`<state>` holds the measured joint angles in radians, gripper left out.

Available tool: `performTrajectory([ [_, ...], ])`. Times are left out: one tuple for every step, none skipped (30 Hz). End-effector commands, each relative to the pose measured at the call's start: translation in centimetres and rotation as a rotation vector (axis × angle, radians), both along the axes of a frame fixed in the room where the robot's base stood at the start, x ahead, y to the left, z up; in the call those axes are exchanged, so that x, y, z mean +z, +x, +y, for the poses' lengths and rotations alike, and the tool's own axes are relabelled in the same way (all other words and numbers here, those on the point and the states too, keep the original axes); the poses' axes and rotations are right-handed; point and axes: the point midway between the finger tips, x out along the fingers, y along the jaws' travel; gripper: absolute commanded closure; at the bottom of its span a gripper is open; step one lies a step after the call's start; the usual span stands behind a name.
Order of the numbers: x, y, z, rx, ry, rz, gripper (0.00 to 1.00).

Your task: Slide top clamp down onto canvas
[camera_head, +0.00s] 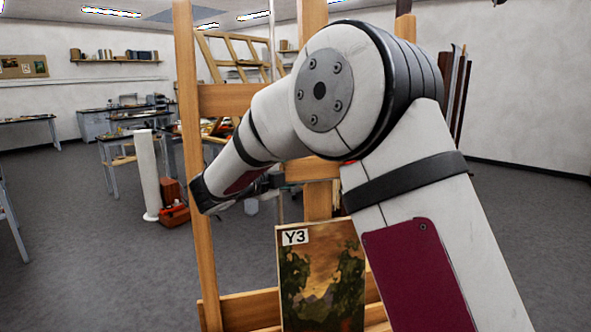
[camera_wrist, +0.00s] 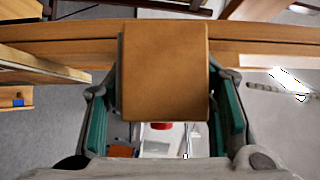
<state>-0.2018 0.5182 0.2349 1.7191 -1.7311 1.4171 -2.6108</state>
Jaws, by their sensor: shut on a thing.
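The canvas (camera_head: 320,280), a dark landscape painting with a white "Y3" label, stands upright low on the wooden easel (camera_head: 189,130) in the head view. The top clamp, a brown wooden block (camera_wrist: 165,75), fills the middle of the wrist view between the green-padded fingers of my gripper (camera_wrist: 163,112). My gripper is shut on this block. In the head view my gripper (camera_head: 265,184) is at the easel's mast, above the canvas's top edge, with a visible gap below it.
The easel's lower ledge (camera_head: 250,308) crosses below. A white cylinder (camera_head: 148,175) and a red-orange toolbox (camera_head: 174,217) stand on the floor to the left. Worktables (camera_head: 130,135) stand further back.

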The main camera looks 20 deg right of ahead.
Motion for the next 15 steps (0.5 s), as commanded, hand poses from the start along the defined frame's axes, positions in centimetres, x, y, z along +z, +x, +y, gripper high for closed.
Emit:
performTrajectory([
  [-0.5,0.0,-0.2,-0.004,-0.002,-0.003,1.00],
  [-1.1,0.0,-0.1,-0.004,-0.002,-0.003,1.00],
  [-2.1,-0.1,-0.1,-0.003,-0.001,-0.001,1.00],
  [-2.9,-0.2,-0.1,-0.003,-0.002,0.001,1.00],
  [-3.6,-0.3,-0.1,-0.004,-0.002,0.002,1.00],
  [-4.6,-0.4,-0.1,-0.004,-0.001,0.002,0.99],
  [-5.3,-0.5,-0.1,-0.004,-0.001,0.002,0.99],
  [-5.9,-0.6,-0.1,-0.004,-0.001,0.002,0.99],
  [-6.7,-0.7,-0.2,-0.004,0.000,0.003,0.99],
  [-7.1,-0.8,-0.2,-0.005,0.000,0.002,0.99],
  [-7.5,-0.9,-0.2,-0.005,0.000,0.003,0.99],
  [-7.9,-1.0,-0.2,-0.005,0.001,0.001,0.99],
  [-8.1,-1.0,-0.2,-0.005,0.001,0.000,0.99],
  [-8.2,-1.1,-0.2,-0.005,0.001,0.000,0.99],
  [-8.2,-1.1,-0.2,-0.005,0.002,0.000,0.99],
])
